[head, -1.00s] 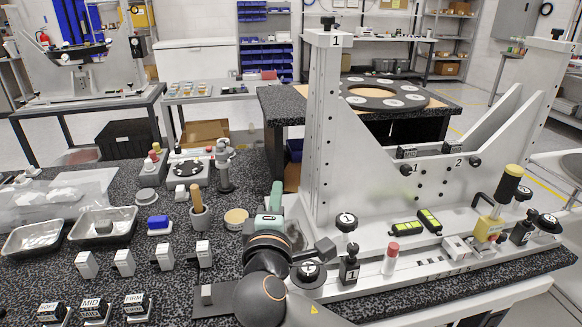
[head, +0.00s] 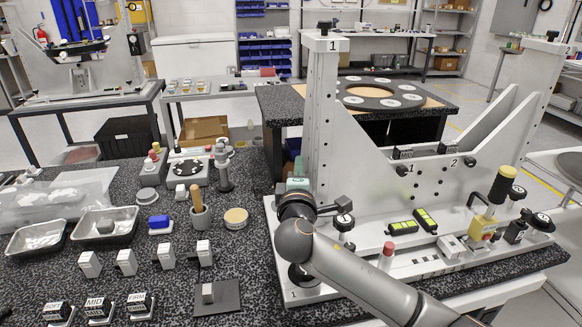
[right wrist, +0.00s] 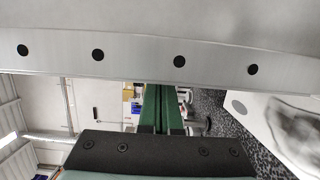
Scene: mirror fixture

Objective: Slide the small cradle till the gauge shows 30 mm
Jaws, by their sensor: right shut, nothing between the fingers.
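The large grey fixture (head: 362,160) stands at the right of the head view. A marked scale strip (head: 436,268) runs along its front edge. A small pale block (head: 451,246) sits by the strip, beside a yellow clamp (head: 484,226) with a black handle; I cannot tell whether the block is the small cradle. No gauge reading is legible. My right gripper (head: 297,184) is beside the foot of the fixture's left upright. Its green fingers (right wrist: 163,108) are shut and empty in the right wrist view, near a grey beam with dark holes (right wrist: 140,45); contact is unclear. My left gripper is not in view.
A black knob (head: 344,222) and a red-topped pin (head: 388,248) stand near my right arm. Metal trays (head: 106,226), small blocks (head: 203,252) and a mortar-like cup (head: 199,216) occupy the dark table at left.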

